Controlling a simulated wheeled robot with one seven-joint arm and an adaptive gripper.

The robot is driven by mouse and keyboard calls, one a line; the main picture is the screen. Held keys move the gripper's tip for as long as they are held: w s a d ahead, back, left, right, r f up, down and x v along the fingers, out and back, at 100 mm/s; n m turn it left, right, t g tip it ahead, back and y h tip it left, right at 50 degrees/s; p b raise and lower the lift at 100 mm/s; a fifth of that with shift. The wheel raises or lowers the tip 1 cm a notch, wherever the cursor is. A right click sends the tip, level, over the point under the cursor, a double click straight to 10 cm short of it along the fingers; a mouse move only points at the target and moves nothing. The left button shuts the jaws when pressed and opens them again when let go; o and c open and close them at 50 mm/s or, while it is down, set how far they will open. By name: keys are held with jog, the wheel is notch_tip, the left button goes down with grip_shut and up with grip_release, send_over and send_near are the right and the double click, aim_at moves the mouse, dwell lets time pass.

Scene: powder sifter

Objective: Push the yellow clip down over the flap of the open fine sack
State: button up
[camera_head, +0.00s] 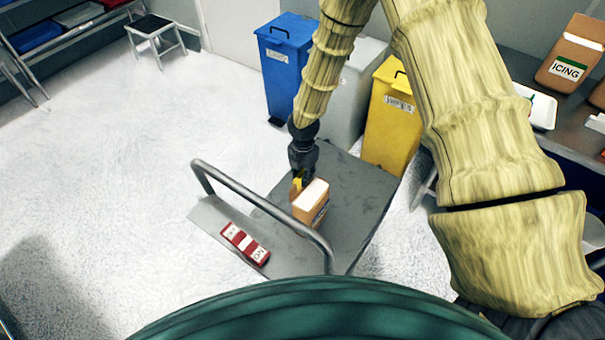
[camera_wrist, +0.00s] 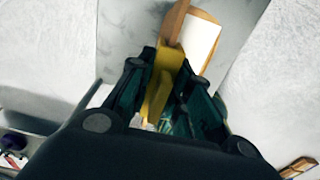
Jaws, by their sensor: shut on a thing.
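The fine sack (camera_head: 308,208) is a brown, upright block on the grey cart deck, with a pale top. In the wrist view its brown flap (camera_wrist: 176,22) runs beside the white top (camera_wrist: 201,42). My gripper (camera_head: 300,172) is at the sack's far left edge, shut on the yellow clip (camera_head: 296,187). In the wrist view the clip (camera_wrist: 168,58) sits between my fingers (camera_wrist: 163,85), its far end meeting the near end of the flap. I cannot tell whether the clip is around the flap or only touching it.
The cart deck (camera_head: 355,190) has a tubular handle (camera_head: 270,207) in front of the sack. A red labelled object (camera_head: 245,243) lies left of the handle. Blue (camera_head: 287,75), grey and yellow (camera_head: 391,120) bins stand behind. A counter with an ICING sack (camera_head: 570,62) is at right. Floor at left is clear.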

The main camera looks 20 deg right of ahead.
jog(key=shift+f, duration=0.1)
jog(key=o, duration=0.9)
notch_tip(320, 180, up, 12)
jog(key=shift+s, duration=0.1)
dwell(0.4)
